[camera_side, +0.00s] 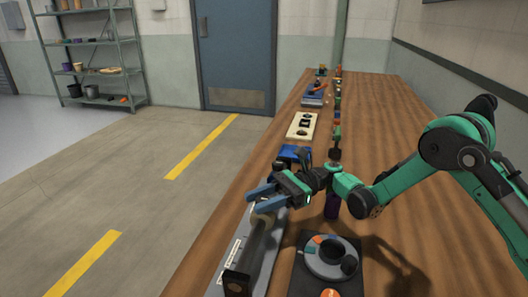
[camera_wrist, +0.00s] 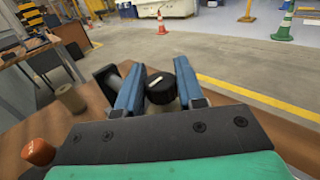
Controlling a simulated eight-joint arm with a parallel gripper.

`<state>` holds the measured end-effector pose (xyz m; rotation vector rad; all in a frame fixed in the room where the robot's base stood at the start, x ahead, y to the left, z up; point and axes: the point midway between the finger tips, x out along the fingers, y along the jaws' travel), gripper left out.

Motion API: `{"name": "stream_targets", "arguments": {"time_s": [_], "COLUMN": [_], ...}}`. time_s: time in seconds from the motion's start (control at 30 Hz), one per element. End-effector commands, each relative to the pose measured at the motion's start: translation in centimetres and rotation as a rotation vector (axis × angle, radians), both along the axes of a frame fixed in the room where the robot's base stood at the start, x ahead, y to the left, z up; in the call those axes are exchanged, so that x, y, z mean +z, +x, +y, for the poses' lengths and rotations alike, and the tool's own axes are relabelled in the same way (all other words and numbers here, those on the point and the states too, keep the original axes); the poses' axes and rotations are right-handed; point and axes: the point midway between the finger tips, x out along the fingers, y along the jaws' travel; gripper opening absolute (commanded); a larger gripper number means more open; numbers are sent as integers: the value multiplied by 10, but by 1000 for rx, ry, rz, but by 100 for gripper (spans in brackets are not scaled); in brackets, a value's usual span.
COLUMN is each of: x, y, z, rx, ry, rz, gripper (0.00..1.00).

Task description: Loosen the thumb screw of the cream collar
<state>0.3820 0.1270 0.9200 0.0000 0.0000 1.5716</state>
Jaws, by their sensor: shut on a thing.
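In the wrist view a black thumb screw (camera_wrist: 160,87) with a white mark on its top sits between my two blue fingers. My gripper (camera_wrist: 158,88) is shut on it, one finger on each side. In the side view my gripper (camera_side: 262,198) reaches left over a rail fixture (camera_side: 272,243) at the table's left edge. A cream collar (camera_side: 263,217) shows just below the fingers, partly hidden by them. The screw itself cannot be made out in the side view.
A black bracket (camera_side: 237,282) stands at the fixture's near end. A grey ring dial (camera_side: 330,260) on a black base lies to its right. A cream board (camera_side: 302,126) lies farther back. The table's right part is clear.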

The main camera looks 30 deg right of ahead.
Motion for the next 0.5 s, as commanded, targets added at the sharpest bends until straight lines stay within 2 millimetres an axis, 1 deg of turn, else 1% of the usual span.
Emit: {"name": "stream_targets", "arguments": {"time_s": [0.23, 0.5], "x": [0, 0], "y": [1, 0], "z": [0, 0], "rx": [123, 135], "ry": [0, 0], "rz": [0, 0], "gripper": [0, 0]}}
